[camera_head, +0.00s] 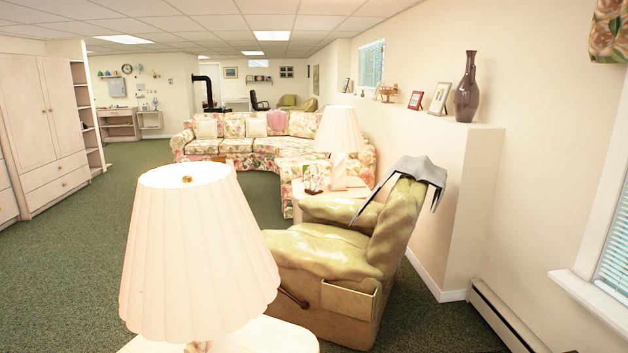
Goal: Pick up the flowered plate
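A small upright piece with a floral pattern (316,178) stands on the pale side table (299,206) beyond the green armchair. It is just left of the base of the far lamp (340,140). It may be the flowered plate, but it is too small to tell for certain. Neither of my grippers is in view.
A near lamp (195,250) on a pale table (265,338) fills the lower left. A green armchair (335,250) stands beyond it, with the flowered sofa (250,145) behind. A ledge at right holds a vase (467,90). Green carpet (120,210) is clear at left.

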